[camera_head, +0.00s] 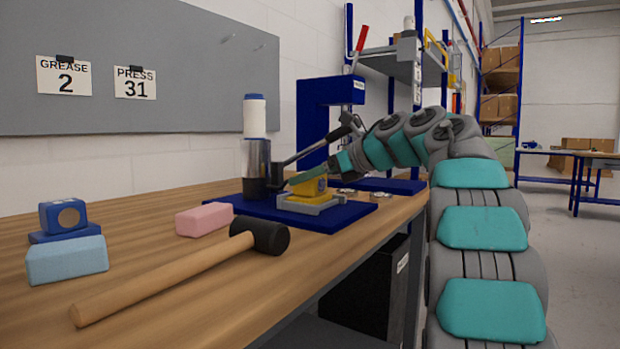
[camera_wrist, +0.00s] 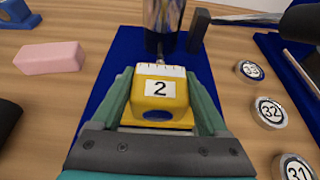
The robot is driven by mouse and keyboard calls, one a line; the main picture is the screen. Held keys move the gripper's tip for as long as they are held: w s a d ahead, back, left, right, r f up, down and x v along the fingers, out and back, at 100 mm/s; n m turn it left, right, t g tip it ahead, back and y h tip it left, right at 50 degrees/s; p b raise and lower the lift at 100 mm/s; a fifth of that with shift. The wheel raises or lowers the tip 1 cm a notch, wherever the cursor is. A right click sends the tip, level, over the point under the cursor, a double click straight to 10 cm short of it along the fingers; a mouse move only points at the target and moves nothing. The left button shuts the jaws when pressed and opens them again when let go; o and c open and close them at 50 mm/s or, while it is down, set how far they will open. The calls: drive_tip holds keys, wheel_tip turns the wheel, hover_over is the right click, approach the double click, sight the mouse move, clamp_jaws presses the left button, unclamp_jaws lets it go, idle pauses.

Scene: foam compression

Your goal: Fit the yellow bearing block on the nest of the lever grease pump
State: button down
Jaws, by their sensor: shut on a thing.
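The yellow bearing block (camera_wrist: 160,97) is between the two green fingers of my gripper (camera_wrist: 160,112) in the wrist view, with a label "2" and a round hole showing. In the head view the yellow block (camera_head: 308,186) is at the grey nest (camera_head: 311,204) on the blue base (camera_head: 338,222) of the lever grease pump (camera_head: 257,160). My gripper (camera_head: 308,176) is shut on the block from above. The block looks level and close to the nest. I cannot tell whether it is fully seated, as the fingers hide part of the contact.
A mallet (camera_head: 180,275), a pink block (camera_head: 204,220), a light blue block (camera_head: 67,260) and a dark blue block (camera_head: 63,216) lie to the left on the table. Numbered discs (camera_wrist: 270,111) lie right of the pump base. A blue press (camera_head: 318,95) stands behind.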

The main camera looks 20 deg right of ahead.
drive_tip(key=shift+f, duration=0.2)
unclamp_jaws()
drive_tip(key=shift+b+v, duration=0.3)
drive_tip(key=shift+v, duration=3.6)
